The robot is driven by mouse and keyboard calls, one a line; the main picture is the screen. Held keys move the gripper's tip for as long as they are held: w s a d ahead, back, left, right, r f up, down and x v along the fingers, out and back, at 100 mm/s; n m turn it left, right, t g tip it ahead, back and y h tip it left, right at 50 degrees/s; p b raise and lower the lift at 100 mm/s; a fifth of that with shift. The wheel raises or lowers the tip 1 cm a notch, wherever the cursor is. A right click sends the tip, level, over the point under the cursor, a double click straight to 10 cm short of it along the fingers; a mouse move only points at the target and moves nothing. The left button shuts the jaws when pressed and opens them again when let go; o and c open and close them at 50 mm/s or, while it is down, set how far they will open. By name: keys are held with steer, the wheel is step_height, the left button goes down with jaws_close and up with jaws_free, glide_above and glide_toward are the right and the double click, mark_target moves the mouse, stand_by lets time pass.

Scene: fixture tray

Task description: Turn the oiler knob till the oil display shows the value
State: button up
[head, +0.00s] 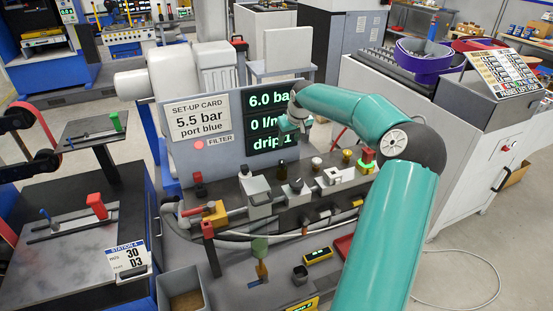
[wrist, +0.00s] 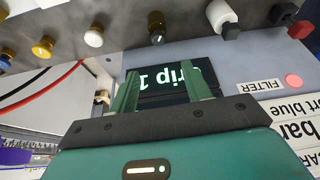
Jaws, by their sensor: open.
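The oil display (head: 272,142), the lowest of three readouts on the grey panel, shows "drip 1" in green. It also shows upside down in the wrist view (wrist: 165,80), behind my fingers. My gripper (head: 291,127) is in front of the panel, at the display's right side; in the wrist view its two green fingers (wrist: 163,85) are apart with nothing between them. No label shows which knob is the oiler's.
The set-up card (head: 202,120) reads "5.5 bar, port blue". A grey bin (head: 183,283) is at front left.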

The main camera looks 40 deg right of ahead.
mark_target(282, 161)
steer(key=x, duration=1.4)
steer(key=shift+d, duration=0.1)
steer(key=shift+s, duration=0.1)
steer(key=c, duration=1)
